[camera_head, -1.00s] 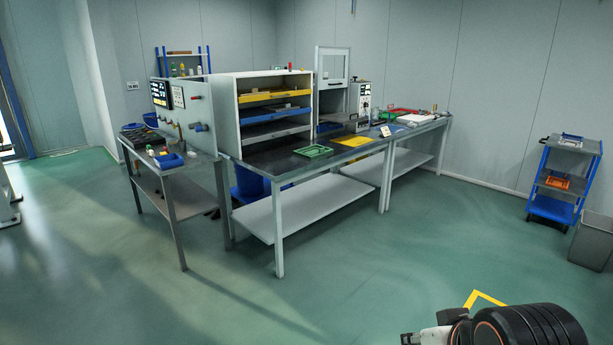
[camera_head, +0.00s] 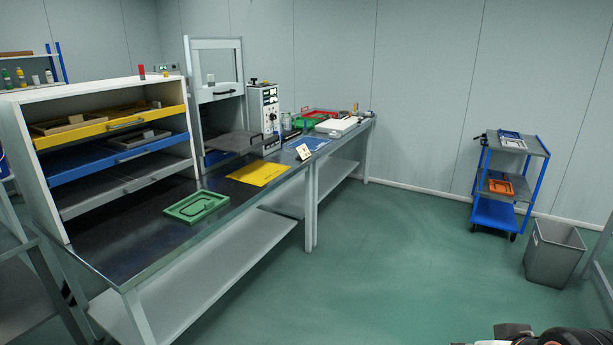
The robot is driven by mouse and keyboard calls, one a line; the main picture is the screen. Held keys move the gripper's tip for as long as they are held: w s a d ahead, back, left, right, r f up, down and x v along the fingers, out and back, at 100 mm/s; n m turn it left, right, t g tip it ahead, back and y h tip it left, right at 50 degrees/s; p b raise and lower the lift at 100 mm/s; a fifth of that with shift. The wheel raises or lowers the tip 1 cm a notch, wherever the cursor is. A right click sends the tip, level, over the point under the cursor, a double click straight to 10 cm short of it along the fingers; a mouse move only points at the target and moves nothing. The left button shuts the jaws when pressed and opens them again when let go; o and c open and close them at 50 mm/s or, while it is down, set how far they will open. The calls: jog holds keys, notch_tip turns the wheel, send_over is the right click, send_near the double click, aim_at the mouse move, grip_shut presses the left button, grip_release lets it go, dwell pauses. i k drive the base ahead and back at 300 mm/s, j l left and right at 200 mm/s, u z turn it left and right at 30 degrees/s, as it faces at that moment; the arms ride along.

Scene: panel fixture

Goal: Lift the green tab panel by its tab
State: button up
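A green panel (camera_head: 196,207) with a raised outline on its face lies flat on the dark top of the workbench (camera_head: 122,243), near its front edge. Its tab is too small to tell apart at this distance. Part of my arm shows at the bottom right corner, well away from the bench. My gripper's fingers are not in the frame.
A drawer cabinet (camera_head: 63,108) with yellow, blue and grey drawers stands left of the panel. A yellow sheet (camera_head: 259,172) lies to the panel's right. A blue cart (camera_head: 509,185) and a grey bin (camera_head: 553,254) stand at right. The floor before the bench is clear.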

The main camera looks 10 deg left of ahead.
aim_at(197, 206)
jog(key=i+l, duration=0.1)
jog(key=i, duration=0.4)
jog(key=i+l, duration=0.1)
jog(key=i, duration=0.45)
jog(key=i+u, duration=0.1)
jog(key=i, duration=0.4)
jog(key=i+l, duration=0.2)
jog(key=i, duration=0.35)
jog(key=i+u, duration=0.7)
jog(key=u, duration=0.15)
jog(key=i+l+u, duration=0.1)
jog(key=i+u, duration=0.3)
jog(key=i+l+u, duration=0.2)
jog(key=u, duration=0.2)
jog(key=i+l+u, duration=0.25)
jog(key=l+u, duration=0.15)
jog(key=i+l+u, duration=0.35)
jog(key=l, duration=0.25)
